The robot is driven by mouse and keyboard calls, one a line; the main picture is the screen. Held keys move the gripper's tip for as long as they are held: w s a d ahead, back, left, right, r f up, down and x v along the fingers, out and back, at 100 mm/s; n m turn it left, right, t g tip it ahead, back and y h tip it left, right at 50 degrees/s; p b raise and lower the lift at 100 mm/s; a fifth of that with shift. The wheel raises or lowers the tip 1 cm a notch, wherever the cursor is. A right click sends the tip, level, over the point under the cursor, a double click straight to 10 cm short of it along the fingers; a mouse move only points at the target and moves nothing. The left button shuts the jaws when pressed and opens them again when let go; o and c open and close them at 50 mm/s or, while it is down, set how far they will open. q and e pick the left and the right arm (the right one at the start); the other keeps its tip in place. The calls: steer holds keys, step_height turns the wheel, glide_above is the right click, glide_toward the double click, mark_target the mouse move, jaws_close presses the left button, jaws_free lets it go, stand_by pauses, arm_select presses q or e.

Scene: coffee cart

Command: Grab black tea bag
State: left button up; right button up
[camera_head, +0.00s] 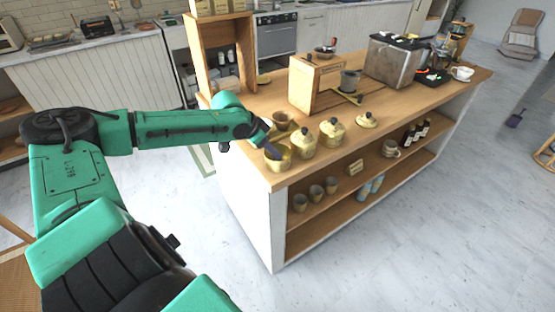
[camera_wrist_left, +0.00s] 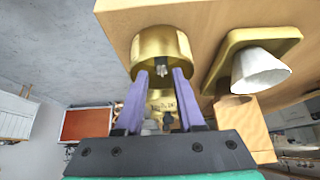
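An open gold canister (camera_head: 278,163) stands at the near left corner of the wooden counter. My left gripper (camera_head: 271,152) is at its mouth, fingers pointing down into it. In the left wrist view the canister (camera_wrist_left: 160,42) lies ahead of the fingertips, and the left gripper (camera_wrist_left: 160,73) is open with a gap between its purple fingers. A small pale grey item (camera_wrist_left: 160,66), perhaps a tea bag, shows inside the canister's dark mouth, between the fingertips; I cannot tell its kind. My right gripper is not in view.
Two lidded gold canisters (camera_head: 303,141) (camera_head: 332,131) stand close to the right, and a loose gold lid (camera_head: 367,120) lies beyond them. A gold holder (camera_wrist_left: 212,72) with a white cone (camera_wrist_left: 258,70) is beside the canister. Cups (camera_head: 315,192) are on the shelf below.

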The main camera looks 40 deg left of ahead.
arm_select(q)
steer(key=x, duration=0.4)
steer(key=shift+w+a+f, duration=0.15)
steer(key=shift+f, duration=0.05)
steer(key=shift+c, duration=0.6)
jaws_close()
steer(key=shift+r, duration=0.1)
